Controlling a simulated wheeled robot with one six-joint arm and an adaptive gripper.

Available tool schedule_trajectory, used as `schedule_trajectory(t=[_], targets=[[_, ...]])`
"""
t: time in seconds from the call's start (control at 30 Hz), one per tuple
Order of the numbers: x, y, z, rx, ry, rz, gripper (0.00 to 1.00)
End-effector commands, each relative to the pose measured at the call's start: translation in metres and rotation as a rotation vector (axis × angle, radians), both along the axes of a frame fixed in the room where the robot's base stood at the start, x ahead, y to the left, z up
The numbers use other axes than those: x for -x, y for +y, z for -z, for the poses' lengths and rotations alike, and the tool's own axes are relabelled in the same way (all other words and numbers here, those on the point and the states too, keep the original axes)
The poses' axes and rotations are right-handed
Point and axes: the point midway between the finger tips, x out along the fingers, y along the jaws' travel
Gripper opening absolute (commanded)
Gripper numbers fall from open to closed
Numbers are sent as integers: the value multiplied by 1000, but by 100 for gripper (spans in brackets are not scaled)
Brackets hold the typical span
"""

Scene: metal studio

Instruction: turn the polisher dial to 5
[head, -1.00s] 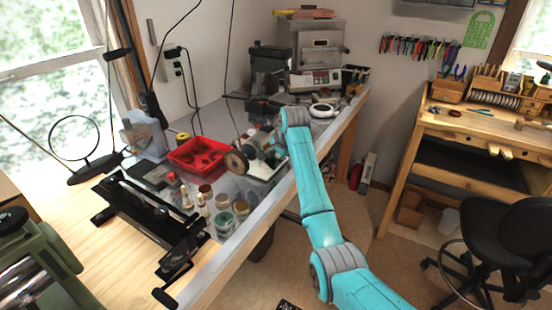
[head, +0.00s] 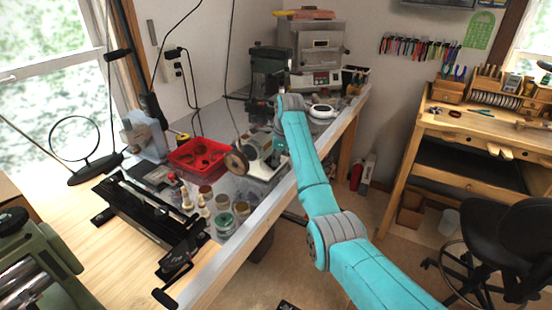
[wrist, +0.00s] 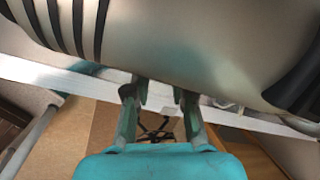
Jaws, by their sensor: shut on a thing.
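The polisher (head: 262,147) stands on the bench with its round brown wheel (head: 236,163) at its left end. In the wrist view its smooth metal body (wrist: 190,40) fills the top, with dark bands at left. My gripper (wrist: 158,98) is close against the polisher, its two fingers pointing at the lower edge of the body. The fingers are shut on the polisher dial, which is mostly hidden between the tips; its number cannot be read. In the head view my arm comes in from the right and covers part of the polisher's right side.
A red tray (head: 198,157) and several jars (head: 222,222) stand left of and in front of the polisher. A drill press (head: 270,70) and a grey oven (head: 312,50) stand behind. A white round device (head: 321,111) sits right of my wrist.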

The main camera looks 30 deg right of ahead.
Motion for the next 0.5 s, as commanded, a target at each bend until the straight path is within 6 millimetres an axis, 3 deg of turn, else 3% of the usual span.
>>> schedule_trajectory(t=[0.5], targets=[[0, 0, 1, -86, 52, 171, 0]])
